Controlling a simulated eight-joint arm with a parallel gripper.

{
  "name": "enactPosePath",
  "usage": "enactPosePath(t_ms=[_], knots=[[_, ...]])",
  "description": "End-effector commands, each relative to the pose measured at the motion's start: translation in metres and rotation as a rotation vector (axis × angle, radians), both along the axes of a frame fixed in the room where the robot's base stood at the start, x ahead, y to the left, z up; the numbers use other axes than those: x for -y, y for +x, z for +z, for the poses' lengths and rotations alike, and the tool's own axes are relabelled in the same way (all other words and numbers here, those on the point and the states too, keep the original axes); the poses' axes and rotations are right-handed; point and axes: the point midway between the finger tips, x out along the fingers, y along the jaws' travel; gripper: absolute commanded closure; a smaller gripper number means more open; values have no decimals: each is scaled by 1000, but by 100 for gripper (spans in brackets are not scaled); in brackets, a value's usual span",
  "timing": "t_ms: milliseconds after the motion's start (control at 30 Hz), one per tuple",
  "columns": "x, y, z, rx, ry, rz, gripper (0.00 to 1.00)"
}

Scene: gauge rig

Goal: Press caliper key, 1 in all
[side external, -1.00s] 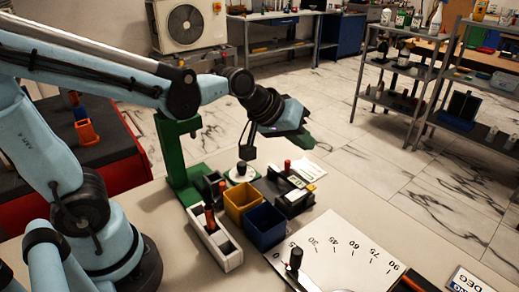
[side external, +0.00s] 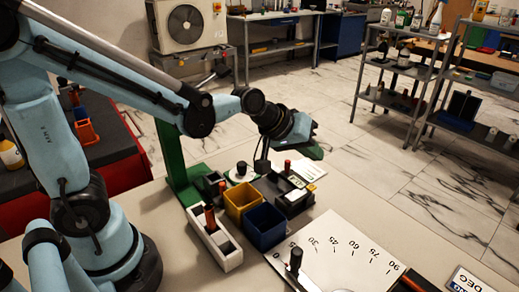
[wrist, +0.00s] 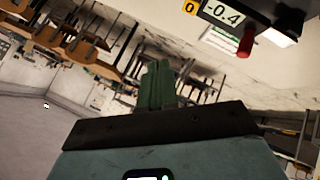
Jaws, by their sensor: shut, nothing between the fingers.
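A black gauge device (side external: 284,203) stands on the bench, with a pale display and a small yellow patch (side external: 311,187) on its face. In the wrist view its display (wrist: 222,14) reads -0.4, beside a yellow square marked 0 (wrist: 190,7). I cannot tell for sure which part is the caliper key. My gripper (side external: 314,153) has green fingers, shut and empty, raised above and behind the device. The fingers also show in the wrist view (wrist: 157,85), apart from the device.
A red-topped part (side external: 287,166) stands close to the device. A yellow bin (side external: 237,212), a blue bin (side external: 262,243) and a white holder (side external: 222,258) are to its left. A green stand (side external: 178,175) rises behind them. An angle plate (side external: 340,240) lies in front.

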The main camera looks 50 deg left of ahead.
Motion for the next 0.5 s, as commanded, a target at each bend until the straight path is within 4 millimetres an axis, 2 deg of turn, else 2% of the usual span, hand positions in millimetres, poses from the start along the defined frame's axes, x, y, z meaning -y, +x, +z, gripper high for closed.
enactPosePath(t_ms=[300,500], knots=[[0,1,-39,0,0,0,100],[0,0,-54,0,0,0,100]])
